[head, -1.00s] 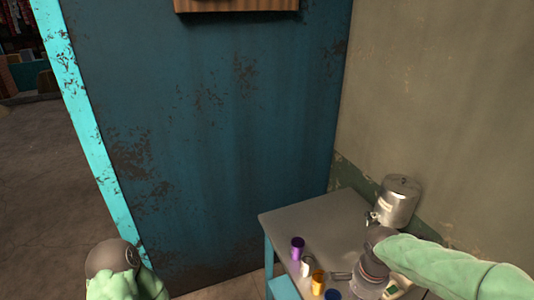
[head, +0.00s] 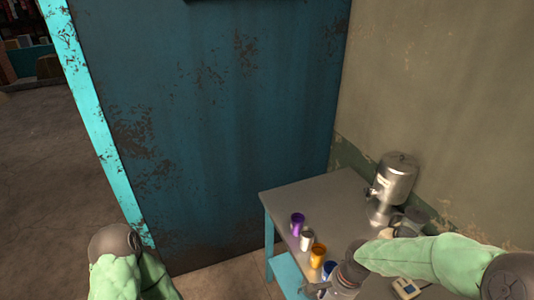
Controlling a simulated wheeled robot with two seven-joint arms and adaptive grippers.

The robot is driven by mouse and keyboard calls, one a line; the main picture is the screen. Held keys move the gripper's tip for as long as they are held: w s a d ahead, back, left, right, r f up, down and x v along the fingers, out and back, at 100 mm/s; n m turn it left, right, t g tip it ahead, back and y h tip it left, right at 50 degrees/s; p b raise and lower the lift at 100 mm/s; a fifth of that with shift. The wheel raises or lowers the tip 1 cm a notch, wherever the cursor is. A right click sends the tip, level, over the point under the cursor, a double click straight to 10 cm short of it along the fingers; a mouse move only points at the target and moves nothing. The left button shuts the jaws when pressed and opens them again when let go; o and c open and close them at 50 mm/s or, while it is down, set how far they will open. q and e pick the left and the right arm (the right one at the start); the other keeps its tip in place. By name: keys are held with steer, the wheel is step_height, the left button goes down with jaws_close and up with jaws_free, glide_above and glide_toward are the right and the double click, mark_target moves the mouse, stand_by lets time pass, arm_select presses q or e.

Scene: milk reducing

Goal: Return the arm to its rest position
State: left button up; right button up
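My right arm (head: 425,258) comes in from the right over the table, in a pale green sleeve with dark joints. My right gripper (head: 322,290) points down at the bottom edge, close to the blue cup (head: 329,267). Its fingertips are partly cut off or hidden, so I cannot tell whether it is open or shut. My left arm (head: 120,272) is folded low at the lower left, clear of the table. Its gripper is out of the picture.
The grey table (head: 315,194) bears a metal dispenser (head: 396,178), a purple cup (head: 297,222), a silver cup (head: 307,240), an orange cup (head: 317,254) and a small scale (head: 406,287). A blue panel (head: 220,130) and a wall (head: 440,100) stand behind. Floor is open at left.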

steer(key=s+a+f+n+b, duration=0.2)
steer(key=s+a+f, duration=0.1)
steer(key=f, duration=0.6)
steer(key=s+a+f+n+y+b, duration=0.1)
steer(key=s+a+f+n+b, duration=0.1)
steer(key=f, duration=0.8)
steer(key=s+a+f+n+y+b, duration=0.1)
steer(key=s+a+f+n+b, duration=0.2)
steer(key=s+f, duration=0.3)
steer(key=x, duration=0.4)
steer(key=shift+s+d, duration=0.2)
steer(key=shift+s, duration=0.05)
steer(key=shift+f, duration=0.1)
steer(key=shift+c, duration=0.3)
